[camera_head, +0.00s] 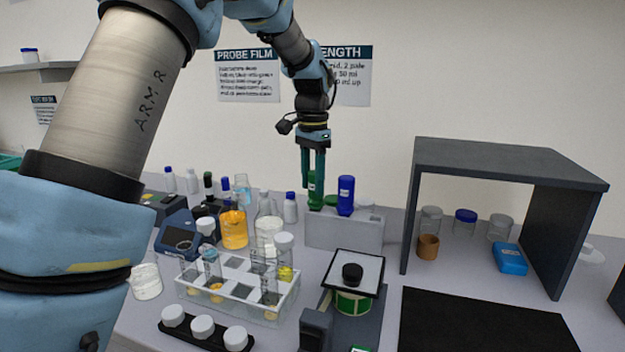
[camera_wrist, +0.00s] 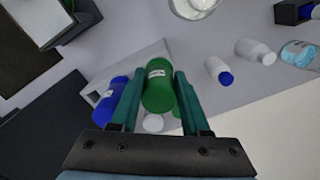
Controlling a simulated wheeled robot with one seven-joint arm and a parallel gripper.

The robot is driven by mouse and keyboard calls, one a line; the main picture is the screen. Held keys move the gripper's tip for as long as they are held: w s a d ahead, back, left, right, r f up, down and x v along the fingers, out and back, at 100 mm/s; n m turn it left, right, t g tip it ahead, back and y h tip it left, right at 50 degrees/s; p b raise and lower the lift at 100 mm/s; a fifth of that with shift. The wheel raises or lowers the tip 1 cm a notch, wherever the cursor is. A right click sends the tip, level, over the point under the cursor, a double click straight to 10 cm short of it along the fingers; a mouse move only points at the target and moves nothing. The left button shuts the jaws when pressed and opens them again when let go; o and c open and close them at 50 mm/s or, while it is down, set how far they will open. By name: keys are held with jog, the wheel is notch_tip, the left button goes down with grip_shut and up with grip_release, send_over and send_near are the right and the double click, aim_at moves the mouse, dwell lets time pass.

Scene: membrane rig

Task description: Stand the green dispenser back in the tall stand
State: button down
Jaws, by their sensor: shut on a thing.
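My gripper (camera_head: 314,203) points down at the back of the bench, shut on the green dispenser (camera_head: 316,189). In the wrist view the green dispenser (camera_wrist: 158,90) sits between the two green fingers (camera_wrist: 158,76), with a white label on it.
A dark grey arch-like shelf (camera_head: 510,160) stands at the right. Bottles and an orange-filled beaker (camera_head: 233,229) crowd the left of the stand. A white tube rack (camera_head: 235,288) and a device with a black knob (camera_head: 352,275) are in front. A black mat (camera_head: 480,325) is clear.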

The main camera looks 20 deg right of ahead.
jog(key=shift+f, duration=0.4)
dwell(0.6)
jog(key=shift+c, duration=1.5)
grip_release()
notch_tip(320, 180, up, 11)
jog(key=shift+f+b, duration=0.1)
jog(key=shift+b, duration=0.8)
jog(key=shift+s, duration=0.1)
